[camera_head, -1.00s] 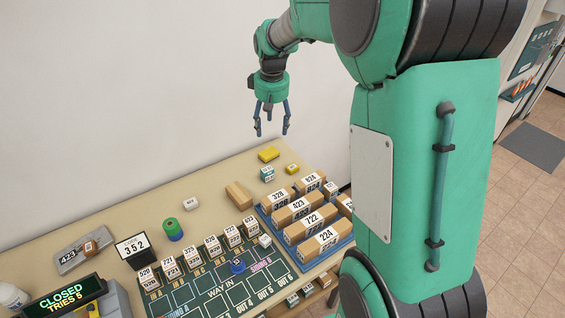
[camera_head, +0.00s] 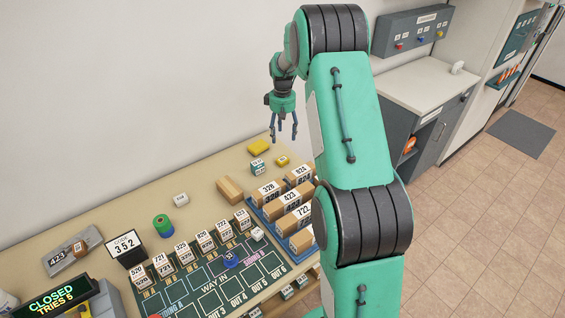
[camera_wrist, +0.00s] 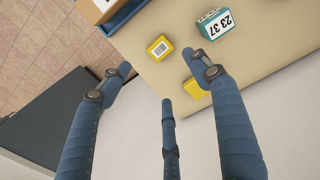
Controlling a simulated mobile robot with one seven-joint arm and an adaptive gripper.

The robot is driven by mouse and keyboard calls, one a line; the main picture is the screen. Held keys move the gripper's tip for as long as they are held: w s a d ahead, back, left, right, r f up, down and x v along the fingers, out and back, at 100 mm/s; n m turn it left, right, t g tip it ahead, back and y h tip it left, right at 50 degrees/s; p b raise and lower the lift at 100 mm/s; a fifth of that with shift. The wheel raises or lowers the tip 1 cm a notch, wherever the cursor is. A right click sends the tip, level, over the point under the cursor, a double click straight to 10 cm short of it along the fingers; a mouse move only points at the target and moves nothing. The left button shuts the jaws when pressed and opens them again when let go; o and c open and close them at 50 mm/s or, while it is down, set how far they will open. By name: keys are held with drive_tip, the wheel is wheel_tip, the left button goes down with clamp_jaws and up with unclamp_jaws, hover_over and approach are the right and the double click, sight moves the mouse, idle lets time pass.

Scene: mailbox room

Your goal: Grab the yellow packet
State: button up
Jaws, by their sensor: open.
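Two yellow items lie at the table's far end. The small yellow packet (camera_head: 282,160) carries a white barcode label in the wrist view (camera_wrist: 159,47). A larger flat yellow block (camera_head: 259,146) lies beside it and shows partly behind a finger in the wrist view (camera_wrist: 195,87). I cannot tell for sure which one the task names. My gripper (camera_head: 284,137) hangs above the table's far end, fingers down, open and empty. In the wrist view its fingers (camera_wrist: 160,75) are spread wide, with the small packet beyond the gap between the tips, apart from them.
A teal box (camera_head: 258,166), marked 23 37 in the wrist view, stands close to the yellow items. A blue tray of numbered cartons (camera_head: 268,231) and a brown block (camera_head: 230,189) are nearer. The wall is behind; a grey cabinet (camera_head: 445,127) stands to the right.

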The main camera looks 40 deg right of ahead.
idle(0.3)
drive_tip(key=b, duration=0.2)
hover_over(282, 159)
drive_tip(key=shift+w+d+f, duration=0.1)
drive_tip(key=shift+d+f, duration=0.05)
drive_tip(key=shift+f, duration=4.1)
drive_tip(key=shift+f+b, duration=0.5)
drive_tip(key=shift+f, duration=2.1)
drive_tip(key=c, duration=1.3)
